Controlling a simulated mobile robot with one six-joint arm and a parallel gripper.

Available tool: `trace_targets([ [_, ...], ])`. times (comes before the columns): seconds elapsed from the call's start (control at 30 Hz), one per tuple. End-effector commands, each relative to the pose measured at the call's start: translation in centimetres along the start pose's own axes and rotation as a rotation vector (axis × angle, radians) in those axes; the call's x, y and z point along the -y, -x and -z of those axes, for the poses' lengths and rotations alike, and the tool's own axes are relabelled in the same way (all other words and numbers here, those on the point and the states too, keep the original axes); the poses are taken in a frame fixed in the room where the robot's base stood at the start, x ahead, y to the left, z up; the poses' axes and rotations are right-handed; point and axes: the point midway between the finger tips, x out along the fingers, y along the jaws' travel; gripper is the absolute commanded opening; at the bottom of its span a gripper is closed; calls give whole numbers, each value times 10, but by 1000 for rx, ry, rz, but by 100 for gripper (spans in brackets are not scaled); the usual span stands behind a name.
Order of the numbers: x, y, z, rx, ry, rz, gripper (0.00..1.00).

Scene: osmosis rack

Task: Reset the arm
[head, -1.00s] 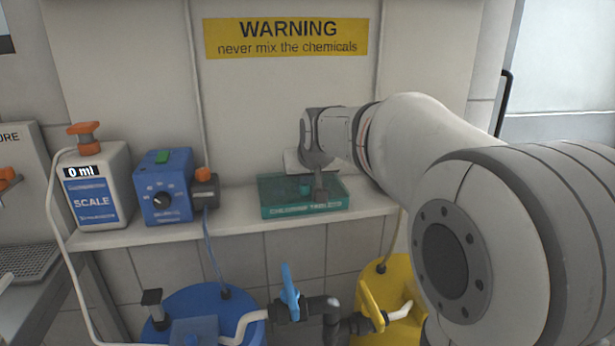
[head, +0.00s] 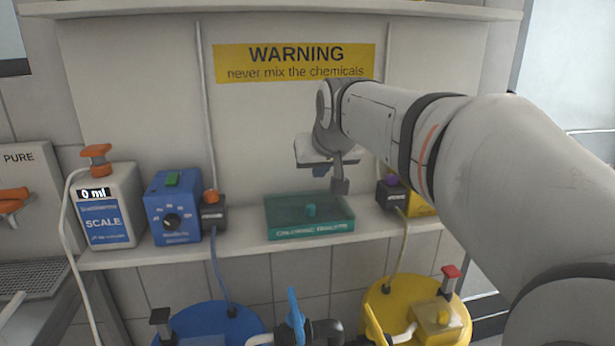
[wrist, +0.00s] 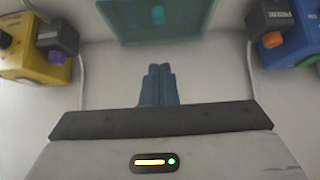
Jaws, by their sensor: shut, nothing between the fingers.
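My gripper (head: 339,187) hangs from my arm above the shelf in the head view, just above the right part of the teal chlorine tablets box (head: 310,217). My gripper is shut and empty; its fingers (wrist: 158,85) are together in the wrist view.
A white scale (head: 108,210) reading 0 ml and a blue dosing unit (head: 172,207) stand left on the shelf (head: 235,245). A yellow unit (head: 422,204) stands right, partly behind my arm. Below are a blue barrel (head: 208,320) and a yellow barrel (head: 385,296).

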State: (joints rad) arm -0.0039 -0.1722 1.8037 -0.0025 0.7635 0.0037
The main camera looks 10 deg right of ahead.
Motion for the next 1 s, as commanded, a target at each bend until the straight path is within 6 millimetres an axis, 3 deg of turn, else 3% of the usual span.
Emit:
trace_targets([
  [0.13, 0, 10, -7, 17, 0, 0, 0],
  [0.23, 0, 17, -34, 79, 0, -1, 0],
  [0.37, -1, 29, -99, 213, 1, -1, 0],
  [0.5, -1, 43, -177, 363, 2, -2, 0],
  [0.6, -1, 52, -221, 444, 3, -2, 0],
  [0.7, -1, 58, -251, 498, 3, -2, 0],
  [0.8, -2, 60, -266, 523, 3, -2, 0],
  [1.0, -2, 59, -269, 527, 3, -2, 0],
])
